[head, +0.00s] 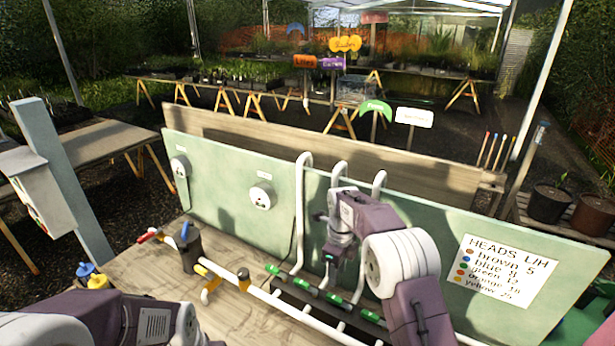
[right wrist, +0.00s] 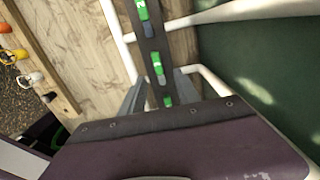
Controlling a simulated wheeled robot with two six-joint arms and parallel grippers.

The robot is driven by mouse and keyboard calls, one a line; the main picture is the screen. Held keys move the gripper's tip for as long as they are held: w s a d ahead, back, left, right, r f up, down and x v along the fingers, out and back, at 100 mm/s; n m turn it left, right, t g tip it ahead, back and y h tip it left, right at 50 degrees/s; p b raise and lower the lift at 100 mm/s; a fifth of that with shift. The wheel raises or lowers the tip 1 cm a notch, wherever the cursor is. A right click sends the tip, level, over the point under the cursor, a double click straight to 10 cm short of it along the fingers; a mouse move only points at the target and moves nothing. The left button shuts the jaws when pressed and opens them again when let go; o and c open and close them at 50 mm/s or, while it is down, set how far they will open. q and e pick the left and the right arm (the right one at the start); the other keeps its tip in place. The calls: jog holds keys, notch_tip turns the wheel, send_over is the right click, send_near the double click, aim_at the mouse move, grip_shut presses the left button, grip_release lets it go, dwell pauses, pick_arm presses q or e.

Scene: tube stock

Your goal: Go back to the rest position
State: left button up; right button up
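My right gripper (head: 329,272) hangs over the bench behind the row of green fittings, in front of the pale green backboard. In the right wrist view its two grey fingers (right wrist: 160,90) stand apart, with a black rail (right wrist: 150,42) and green fittings (right wrist: 158,64) showing between and beyond them. I see nothing held between them. In the head view the green fittings (head: 305,289) sit along the dark rail, partly hidden by my right arm. Part of my left arm shows at the lower left, but its gripper is out of view.
White pipes (head: 300,210) rise from the bench (head: 150,270) against the backboard (head: 225,185). A black pot-like fitting (head: 188,250) with a blue lever stands left of centre. A sign (head: 503,272) lists heads. Yellow and blue parts (head: 95,278) lie near my left arm.

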pick_arm(q)
jog(key=shift+f+b, duration=0.7)
pick_arm(e)
jog(key=s+d+r+n, duration=0.2)
jog(key=s+d+r, duration=0.2)
jog(key=s+r, duration=0.3)
pick_arm(q)
jog(key=shift+f, duration=0.25)
jog(key=shift+w, duration=0.1)
pick_arm(e)
jog(key=s+f+n, duration=0.5)
jog(key=s+n, duration=0.4)
jog(key=n, duration=0.2)
jog(key=s+d+f+n+t, duration=0.1)
jog(key=s+f+n, duration=0.4)
jog(key=s+n, duration=0.4)
jog(key=n, duration=0.2)
jog(key=shift+s+d+n, duration=0.15)
jog(key=shift+d+n, duration=0.1)
jog(key=shift+n, duration=0.15)
